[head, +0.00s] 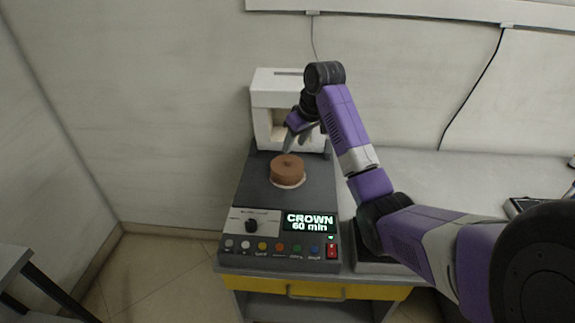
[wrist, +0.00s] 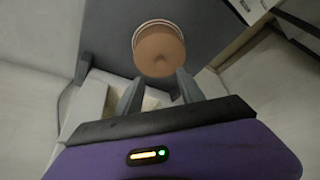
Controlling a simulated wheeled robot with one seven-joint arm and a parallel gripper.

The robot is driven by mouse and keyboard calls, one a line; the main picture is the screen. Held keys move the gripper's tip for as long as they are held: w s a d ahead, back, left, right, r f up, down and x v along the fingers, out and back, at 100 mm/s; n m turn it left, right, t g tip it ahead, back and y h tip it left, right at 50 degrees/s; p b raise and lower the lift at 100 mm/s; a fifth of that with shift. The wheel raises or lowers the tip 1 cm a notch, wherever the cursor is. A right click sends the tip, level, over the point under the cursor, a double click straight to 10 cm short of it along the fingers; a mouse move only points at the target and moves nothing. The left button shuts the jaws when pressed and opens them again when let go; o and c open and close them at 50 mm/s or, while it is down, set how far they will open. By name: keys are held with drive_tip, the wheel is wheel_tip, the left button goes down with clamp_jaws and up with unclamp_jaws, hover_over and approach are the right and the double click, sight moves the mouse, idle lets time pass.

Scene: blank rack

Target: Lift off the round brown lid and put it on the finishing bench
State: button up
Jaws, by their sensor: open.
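The round brown lid (head: 287,167) with a small knob on top sits on a pale round base on the grey machine (head: 255,190). It also shows in the wrist view (wrist: 158,50), just beyond my fingertips. My gripper (head: 297,143) is above and behind the lid, tilted down, with its fingers apart. In the wrist view my gripper (wrist: 158,85) is open and empty, and the lid lies ahead of the gap between the fingers. I cannot tell which surface is the finishing bench.
A white upright housing (head: 262,100) stands behind the lid, close to my gripper. The machine's front panel has a knob, coloured buttons and a display (head: 310,222) reading "CROWN 60 min". A pale worktop (head: 440,175) extends right, with a dark device (head: 522,206) on it. A grey table (head: 15,265) stands at left.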

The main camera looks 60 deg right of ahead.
sight(287, 159)
drive_tip(key=p+x, duration=0.1)
drive_tip(key=x, duration=0.6)
drive_tip(key=shift+w+a+f, duration=0.1)
drive_tip(key=shift+f, duration=0.2)
drive_tip(key=shift+c, duration=0.3)
clamp_jaws()
